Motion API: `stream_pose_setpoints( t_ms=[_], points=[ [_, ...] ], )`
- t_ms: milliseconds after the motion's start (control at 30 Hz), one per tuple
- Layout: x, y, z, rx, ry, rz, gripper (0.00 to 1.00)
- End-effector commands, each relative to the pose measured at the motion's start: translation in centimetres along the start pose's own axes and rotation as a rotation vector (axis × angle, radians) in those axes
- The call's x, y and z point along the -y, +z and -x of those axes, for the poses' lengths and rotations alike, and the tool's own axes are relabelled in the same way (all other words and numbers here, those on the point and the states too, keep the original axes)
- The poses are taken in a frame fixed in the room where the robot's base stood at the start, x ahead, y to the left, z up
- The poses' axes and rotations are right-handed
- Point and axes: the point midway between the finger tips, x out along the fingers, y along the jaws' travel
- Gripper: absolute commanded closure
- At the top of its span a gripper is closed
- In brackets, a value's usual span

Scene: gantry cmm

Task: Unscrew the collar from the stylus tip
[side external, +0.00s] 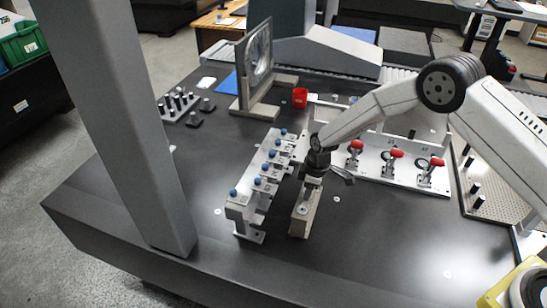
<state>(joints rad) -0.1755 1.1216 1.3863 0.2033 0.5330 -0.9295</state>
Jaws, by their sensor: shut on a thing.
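My gripper (312,182) points down over a beige block (300,222) near the middle of the dark table. It is shut on a small part at the top of this block, which I take to be the collar; the jaws hide most of it. The stylus tip cannot be made out at this size. I cannot tell whether the collar is still threaded on or loose.
A grey rack (240,211) with several blue-topped pieces stands just left of the block. A plate with red-handled clamps (396,153) lies to the right. A red cup (300,97) and a framed panel (257,55) stand behind. A thick grey column (120,110) rises at left. The front table area is clear.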

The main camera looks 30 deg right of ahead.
Motion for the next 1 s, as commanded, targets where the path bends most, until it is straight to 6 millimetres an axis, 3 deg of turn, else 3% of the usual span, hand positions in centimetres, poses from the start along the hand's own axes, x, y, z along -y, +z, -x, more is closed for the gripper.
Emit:
stream_pose_setpoints(
  t_ms=[300, 533, 1000],
  points=[
    [0.03, 0.05, -0.05, 0.001, -0.033, 0.204, 1.00],
    [0.06, 0.05, -0.04, 0.001, -0.039, 0.237, 1.00],
    [0.09, 0.06, -0.04, 0.001, -0.079, 0.496, 1.00]
  ],
)
